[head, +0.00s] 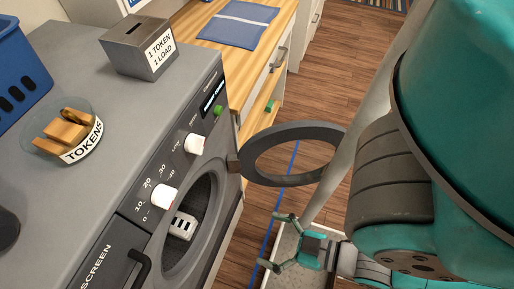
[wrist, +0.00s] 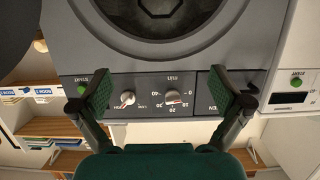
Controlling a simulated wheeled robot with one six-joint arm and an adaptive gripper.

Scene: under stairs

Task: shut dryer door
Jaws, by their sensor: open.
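The grey dryer (head: 190,90) stands at the left in the head view, with its front facing right. Its round dark door (head: 258,152) stands wide open, swung out from the hinge on the far side of the round opening (head: 172,252). My gripper (head: 276,241) is open and empty, in front of the dryer and on the near side of the door, apart from it. In the wrist view my gripper (wrist: 163,92) has its pads spread before the dryer's control panel (wrist: 140,97), which appears upside down. The door is not clearly visible there.
On the dryer top are a token box (head: 140,50), a bowl of wooden pieces (head: 65,128) and a blue basket (head: 18,70). White knobs (head: 164,196) stick out of the panel. A wooden counter (head: 258,55) adjoins beyond. Wooden floor (head: 325,55) lies open behind the door.

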